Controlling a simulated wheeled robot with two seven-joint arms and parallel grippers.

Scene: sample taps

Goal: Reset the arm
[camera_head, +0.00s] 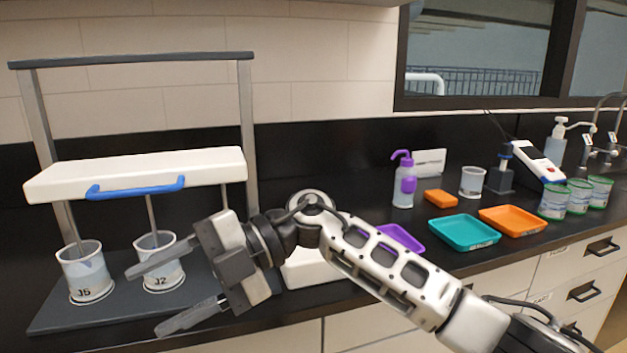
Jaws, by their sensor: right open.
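My right arm comes in from the lower right. Its gripper (166,297) is open and empty, with its fingers spread and pointing left. The upper finger overlaps the beaker marked J2 (163,277) in the picture; I cannot tell whether they touch. A beaker marked J5 or J6 (88,275) stands left of it. Both stand on the dark base (52,318) of a frame with a white crossbar and blue handle (135,188). A thin rod goes down into each beaker. My left gripper is not in view.
A white device (318,272) sits partly behind my arm. Purple (402,239), teal (464,232) and orange (512,220) trays lie on the black counter. Behind them stand a purple-capped bottle (404,182) and a beaker (473,182). Green-rimmed tubs (553,201) and taps are at the right.

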